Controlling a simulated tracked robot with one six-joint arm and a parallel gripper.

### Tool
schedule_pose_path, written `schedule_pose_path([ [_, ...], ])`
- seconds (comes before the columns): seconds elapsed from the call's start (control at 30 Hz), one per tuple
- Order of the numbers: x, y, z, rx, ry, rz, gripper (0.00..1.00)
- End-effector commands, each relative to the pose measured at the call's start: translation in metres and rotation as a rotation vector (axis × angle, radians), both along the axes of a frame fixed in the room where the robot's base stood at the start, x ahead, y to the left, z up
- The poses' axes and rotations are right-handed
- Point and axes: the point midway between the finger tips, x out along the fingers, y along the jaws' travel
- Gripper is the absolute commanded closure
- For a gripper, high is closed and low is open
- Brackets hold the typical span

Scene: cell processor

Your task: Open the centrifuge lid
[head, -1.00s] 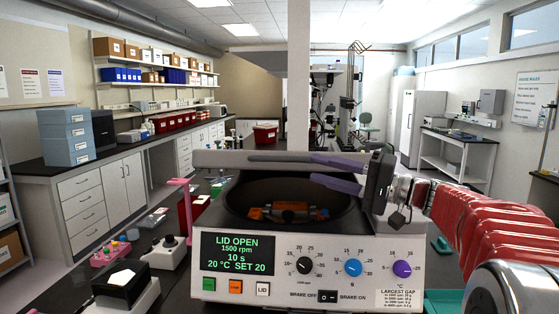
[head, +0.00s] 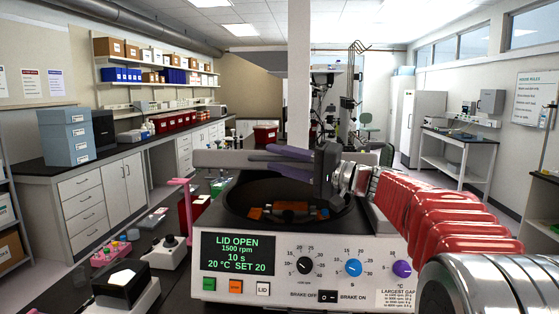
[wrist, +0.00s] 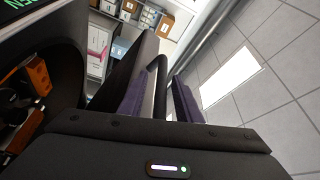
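The centrifuge (head: 215,220) stands in front of me; its display reads LID OPEN. Its bowl (head: 240,205) is uncovered, with an orange-bucketed rotor (head: 287,210) inside. Contact with the handle cannot be told.
A pink stand (head: 186,200), a small black-knobbed device (head: 168,250) and a black-topped box (head: 124,285) stand left of the centrifuge. A long counter (head: 90,170) runs along the left wall. My red arm fills the right.

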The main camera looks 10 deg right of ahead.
Motion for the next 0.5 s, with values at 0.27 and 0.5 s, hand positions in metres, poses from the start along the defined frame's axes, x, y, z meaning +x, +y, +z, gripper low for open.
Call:
schedule_pose_path([
  [0.27,-0.0003,-0.0006,0.0001,0.000,0.000,0.000,0.78],
  [0.5,-0.0002,-0.0009,0.0000,0.000,0.000,-0.001,0.95],
])
